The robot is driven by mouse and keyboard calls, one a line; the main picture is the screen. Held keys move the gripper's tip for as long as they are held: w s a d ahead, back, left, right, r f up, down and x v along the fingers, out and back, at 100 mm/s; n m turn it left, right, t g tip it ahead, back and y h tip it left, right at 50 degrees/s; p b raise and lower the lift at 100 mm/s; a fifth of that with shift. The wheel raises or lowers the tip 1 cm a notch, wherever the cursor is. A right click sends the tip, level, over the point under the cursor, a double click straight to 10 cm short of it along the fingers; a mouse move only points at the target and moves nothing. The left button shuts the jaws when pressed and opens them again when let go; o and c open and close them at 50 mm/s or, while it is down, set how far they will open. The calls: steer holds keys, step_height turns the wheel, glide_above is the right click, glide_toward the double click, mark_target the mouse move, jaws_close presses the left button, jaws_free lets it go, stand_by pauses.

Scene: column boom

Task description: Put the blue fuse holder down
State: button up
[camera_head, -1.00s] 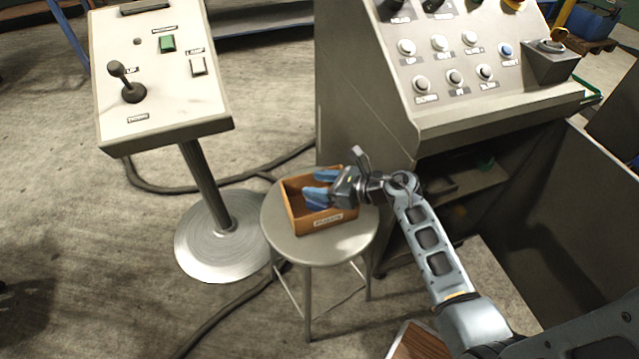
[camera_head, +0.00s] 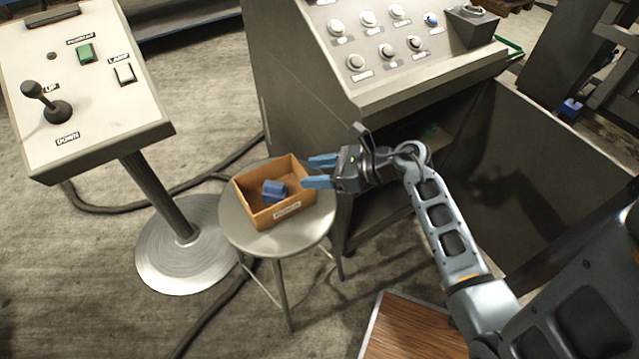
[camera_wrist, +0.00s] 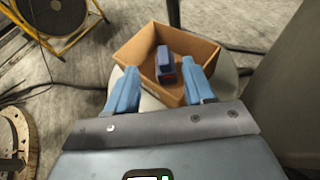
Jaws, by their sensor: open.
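The blue fuse holder (camera_head: 274,191) lies inside an open cardboard box (camera_head: 243,208) on a round stool (camera_head: 240,238). It also shows in the wrist view (camera_wrist: 165,64), inside the box (camera_wrist: 200,48). My gripper (camera_head: 320,172) has light blue fingers spread apart with nothing between them. It is to the right of the box in the head view, apart from the fuse holder. In the wrist view my two fingers (camera_wrist: 163,92) are open, with the fuse holder beyond the gap between them. The label on the box front is too small to read.
A pedestal panel (camera_head: 95,95) with a joystick stands at the left. A large button console (camera_head: 390,45) stands behind the stool. A wooden board (camera_head: 410,330) is at the lower front. Cables run on the floor.

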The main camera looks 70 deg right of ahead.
steer(key=s+a+r+m+t+y, duration=0.1)
steer(key=s+a+r+m+t, duration=0.2)
steer(key=a+r+m, duration=0.5)
steer(key=s+a+r+m+t, duration=0.3)
steer(key=a+m, duration=0.2)
steer(key=a, duration=0.4)
steer(key=s+a+r+m+g+h, duration=0.1)
steer(key=s+a+r+m+g, duration=0.1)
steer(key=s+m, duration=0.5)
steer(key=s+a+r+m+g+h, duration=0.2)
steer(key=s+a+m, duration=0.2)
steer(key=m, duration=1.3)
steer(key=shift+s+r+m+g, duration=0.3)
steer(key=shift+s+r+m, duration=0.1)
steer(key=shift+s, duration=1)
